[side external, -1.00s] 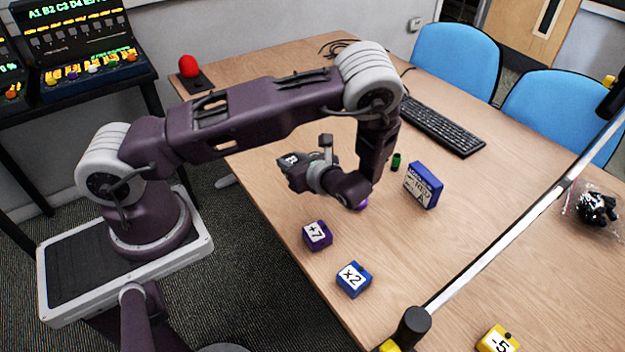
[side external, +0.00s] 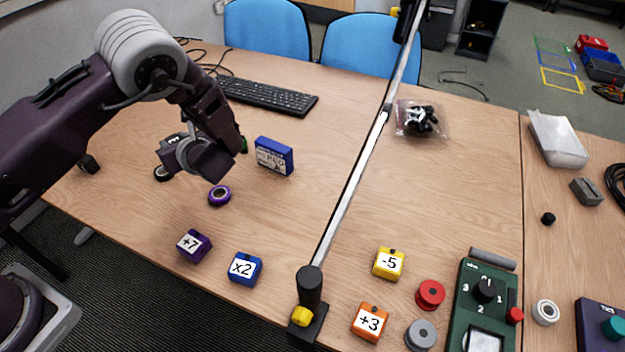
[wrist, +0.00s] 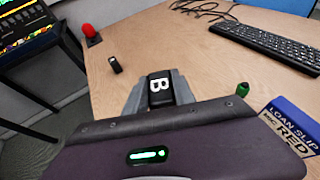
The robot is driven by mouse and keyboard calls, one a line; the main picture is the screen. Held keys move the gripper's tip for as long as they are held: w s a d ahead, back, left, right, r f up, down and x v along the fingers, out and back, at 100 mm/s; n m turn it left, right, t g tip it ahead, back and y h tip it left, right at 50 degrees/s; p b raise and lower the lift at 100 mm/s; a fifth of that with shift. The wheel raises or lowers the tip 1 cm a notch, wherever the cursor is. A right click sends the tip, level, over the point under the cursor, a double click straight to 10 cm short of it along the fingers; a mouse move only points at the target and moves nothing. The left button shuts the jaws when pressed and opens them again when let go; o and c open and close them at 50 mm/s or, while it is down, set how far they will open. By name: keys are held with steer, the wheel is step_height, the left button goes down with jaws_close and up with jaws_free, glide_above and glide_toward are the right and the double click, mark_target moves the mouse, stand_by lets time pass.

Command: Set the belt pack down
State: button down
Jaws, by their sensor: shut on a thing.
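The belt pack is a small black block with a white B label (wrist: 158,85), seen in the wrist view. My gripper (wrist: 158,93) is shut on it, with one grey finger on each side. In the side external view my gripper hangs over the left part of the wooden table (side external: 335,140), left of the blue loan slip box (side external: 273,156). There the belt pack is mostly hidden behind my wrist. I cannot tell whether its underside touches the table.
A purple ring (side external: 219,196) lies just in front of my wrist. A green piece (wrist: 242,89) stands near the blue box. A small black object (wrist: 115,65) and a red ball (wrist: 90,32) are at the left. The keyboard (side external: 262,95) is behind. A rail (side external: 355,180) crosses the table.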

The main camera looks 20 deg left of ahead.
steer(key=w+d+r+m+t+h, duration=0.1)
steer(key=w+d+m+t+h, duration=0.4)
steer(key=w+d, duration=0.6)
steer(key=w+d+m+t+h, duration=0.3)
steer(key=w+d+m+h, duration=0.45)
steer(key=d, duration=0.75)
steer(key=shift+m, duration=0.25)
steer(key=f, duration=1.5)
steer(key=shift+w+d, duration=0.15)
steer(key=shift+d, duration=0.15)
steer(key=shift+f, duration=0.1)
steer(key=c, duration=1.1)
jaws_free()
steer(key=shift+o, duration=0.2)
